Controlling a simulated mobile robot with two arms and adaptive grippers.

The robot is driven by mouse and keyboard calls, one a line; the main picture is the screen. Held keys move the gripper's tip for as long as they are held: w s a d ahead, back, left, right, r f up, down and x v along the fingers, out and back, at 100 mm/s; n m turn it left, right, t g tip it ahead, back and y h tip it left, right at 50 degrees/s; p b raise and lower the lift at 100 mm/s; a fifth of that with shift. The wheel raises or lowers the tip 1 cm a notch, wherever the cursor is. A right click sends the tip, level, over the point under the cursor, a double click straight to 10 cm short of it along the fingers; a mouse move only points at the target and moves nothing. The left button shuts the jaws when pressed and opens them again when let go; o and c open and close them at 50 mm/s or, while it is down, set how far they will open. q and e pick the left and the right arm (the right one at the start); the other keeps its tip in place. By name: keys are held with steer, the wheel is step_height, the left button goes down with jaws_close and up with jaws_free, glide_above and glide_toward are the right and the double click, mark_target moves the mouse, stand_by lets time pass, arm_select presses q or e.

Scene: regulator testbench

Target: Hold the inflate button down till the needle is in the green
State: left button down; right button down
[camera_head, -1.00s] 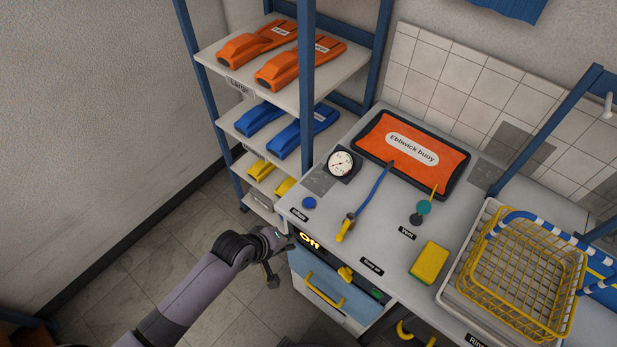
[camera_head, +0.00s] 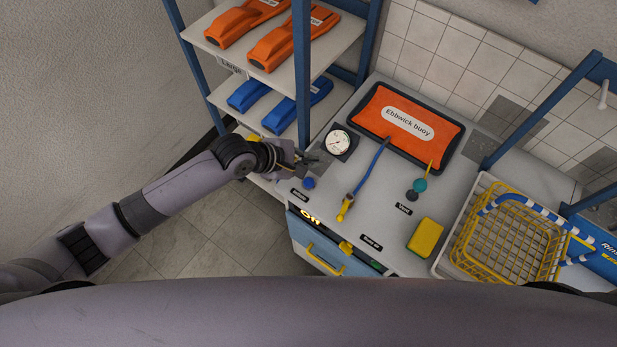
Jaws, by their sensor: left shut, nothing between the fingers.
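The blue round inflate button (camera_head: 308,183) sits on the grey bench top behind its black label (camera_head: 299,195). The white dial gauge (camera_head: 339,141) is just behind it to the right; its needle is too small to read against the coloured bands. An orange buoy (camera_head: 406,115) marked "Ebbwick buoy" lies in a dark tray, with a blue hose (camera_head: 369,166) running to it. My left gripper (camera_head: 314,158) is shut and empty, above the bench's left edge, beyond the button in the picture and left of the gauge. It appears apart from the button. My right gripper is not in view.
A yellow-handled valve (camera_head: 345,208), a teal vent knob (camera_head: 419,185) and a yellow sponge (camera_head: 425,238) are on the bench. A yellow wire basket (camera_head: 510,238) stands at the right. A blue shelf post (camera_head: 302,75) rises close behind my left gripper.

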arm_select(q)
steer(key=shift+s, duration=0.1)
steer(key=shift+f, duration=0.1)
steer(key=b, duration=0.7)
glide_above(310, 185)
step_height(310, 185, down, 7)
steer(key=shift+r, duration=0.2)
steer(key=shift+f+b, duration=0.3)
steer(key=shift+f, duration=0.7)
steer(key=shift+f, duration=0.1)
steer(key=shift+f, duration=0.3)
